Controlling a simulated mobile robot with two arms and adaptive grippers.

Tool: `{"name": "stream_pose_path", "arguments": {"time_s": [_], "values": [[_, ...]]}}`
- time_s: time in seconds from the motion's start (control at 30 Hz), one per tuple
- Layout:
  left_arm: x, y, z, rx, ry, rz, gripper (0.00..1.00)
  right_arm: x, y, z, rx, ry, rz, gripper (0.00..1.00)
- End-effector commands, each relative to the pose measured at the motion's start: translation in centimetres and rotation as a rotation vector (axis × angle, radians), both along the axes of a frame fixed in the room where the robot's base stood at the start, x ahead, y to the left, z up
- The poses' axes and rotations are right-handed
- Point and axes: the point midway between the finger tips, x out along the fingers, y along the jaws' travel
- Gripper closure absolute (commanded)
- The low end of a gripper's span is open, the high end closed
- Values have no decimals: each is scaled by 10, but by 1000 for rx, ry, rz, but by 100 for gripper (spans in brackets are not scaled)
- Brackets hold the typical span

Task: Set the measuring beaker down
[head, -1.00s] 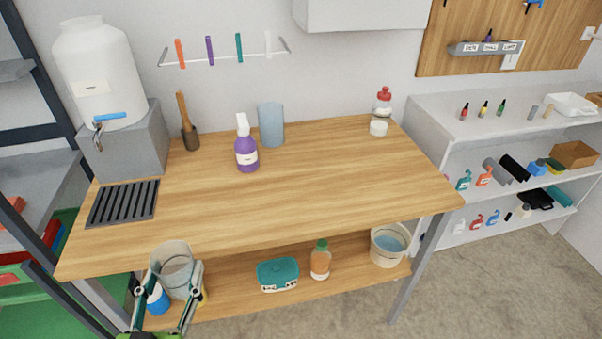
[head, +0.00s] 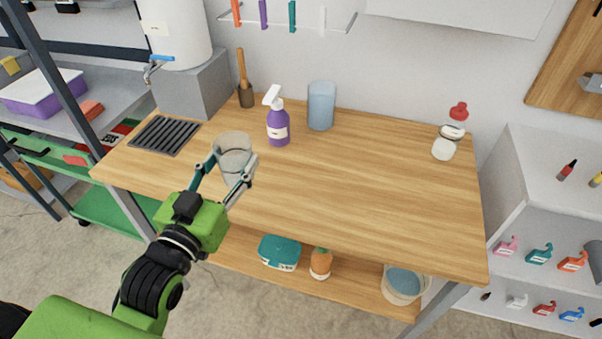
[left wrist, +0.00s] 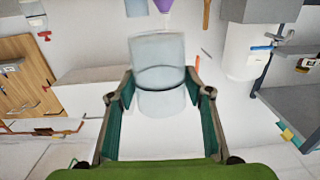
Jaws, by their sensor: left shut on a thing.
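The measuring beaker (head: 235,143) is clear, and in the head view it appears upright over the left part of the wooden table (head: 370,190). My left gripper (head: 234,166) is shut on it, with one finger on each side. The left wrist view also shows the beaker (left wrist: 158,62) between the two fingertips (left wrist: 160,92). I cannot tell whether its base touches the tabletop. My right gripper is in neither view.
A purple spray bottle (head: 278,125) and a blue-grey cylinder (head: 321,106) stand behind the beaker. A dark slotted grate (head: 165,135) lies to its left, beside the grey block (head: 196,90) under the white tank (head: 172,35). The table's middle and right front are clear.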

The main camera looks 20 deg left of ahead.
Motion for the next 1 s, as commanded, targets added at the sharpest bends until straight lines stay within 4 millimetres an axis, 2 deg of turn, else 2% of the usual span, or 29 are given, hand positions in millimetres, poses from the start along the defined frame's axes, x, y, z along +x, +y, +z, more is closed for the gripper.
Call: {"name": "stream_pose_path", "arguments": {"time_s": [0.03, 0.1, 0.23, 0.37, 0.5, 0.7, 0.83, 1.0], "values": [[7, -2, -9, -1, -7, 0, 68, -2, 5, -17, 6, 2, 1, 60], [16, -5, -15, -1, -10, -1, 68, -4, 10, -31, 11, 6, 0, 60], [47, -14, -21, -5, -1, 0, 68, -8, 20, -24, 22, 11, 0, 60], [77, -24, -34, -3, -1, 0, 68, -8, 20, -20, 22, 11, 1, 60], [99, -31, -64, -2, 2, 0, 68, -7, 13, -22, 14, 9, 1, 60], [118, -37, -87, -2, 0, 0, 68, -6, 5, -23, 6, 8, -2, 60], [124, -39, -95, -2, 0, 0, 68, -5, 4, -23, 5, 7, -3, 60], [126, -39, -119, -1, 3, 0, 68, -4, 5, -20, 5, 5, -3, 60]]}}
